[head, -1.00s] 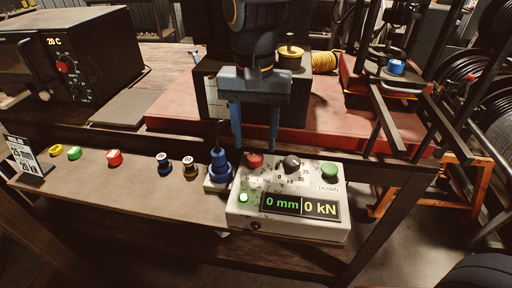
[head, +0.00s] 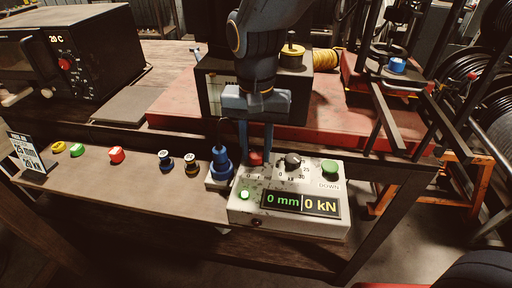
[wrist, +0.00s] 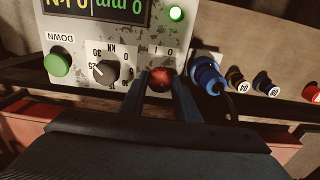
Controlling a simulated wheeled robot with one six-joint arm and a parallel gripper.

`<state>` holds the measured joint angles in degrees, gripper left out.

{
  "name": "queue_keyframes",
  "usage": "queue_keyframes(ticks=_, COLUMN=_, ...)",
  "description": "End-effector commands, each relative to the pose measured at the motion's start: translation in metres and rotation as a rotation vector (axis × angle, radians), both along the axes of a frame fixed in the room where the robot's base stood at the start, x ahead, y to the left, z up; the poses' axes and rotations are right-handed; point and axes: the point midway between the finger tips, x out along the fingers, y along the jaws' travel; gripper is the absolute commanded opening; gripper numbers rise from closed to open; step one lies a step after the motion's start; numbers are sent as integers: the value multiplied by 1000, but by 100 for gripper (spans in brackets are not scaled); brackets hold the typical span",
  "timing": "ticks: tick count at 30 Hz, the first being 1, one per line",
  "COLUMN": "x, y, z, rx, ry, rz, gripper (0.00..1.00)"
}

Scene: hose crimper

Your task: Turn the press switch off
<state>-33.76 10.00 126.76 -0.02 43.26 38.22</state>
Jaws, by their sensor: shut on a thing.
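The press control box (head: 290,210) is white and worn, with a lit green lamp (head: 244,195) and a display reading 0 mm and 0 kN. Its red switch knob (head: 256,159) is at the back left corner; it also shows in the wrist view (wrist: 160,80), beside I and O marks. My gripper (head: 256,155) points down over the box, and its two blue fingers are closed around the red knob, one on each side. In the wrist view my gripper (wrist: 160,85) has the knob between its fingertips. The knob's exact angle is hard to read.
A black dial (head: 293,160) and green DOWN button (head: 329,167) are right of the red knob. A blue plug (head: 220,165) stands close on the left. A black oven (head: 75,55) is back left.

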Motion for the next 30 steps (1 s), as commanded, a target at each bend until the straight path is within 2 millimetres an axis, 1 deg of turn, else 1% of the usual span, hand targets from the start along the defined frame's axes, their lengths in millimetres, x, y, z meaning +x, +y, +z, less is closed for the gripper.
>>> queue_keyframes(ticks=5, x=0, y=0, z=1, rx=1, ry=0, rz=25, gripper=7)
queue_keyframes(ticks=11, x=0, y=0, z=1, rx=0, ry=1, rz=118, gripper=7)
queue_keyframes(ticks=17, x=0, y=1, z=2, rx=0, ry=1, rz=278, gripper=7)
queue_keyframes(ticks=30, x=0, y=1, z=2, rx=1, ry=-2, rz=696, gripper=7)
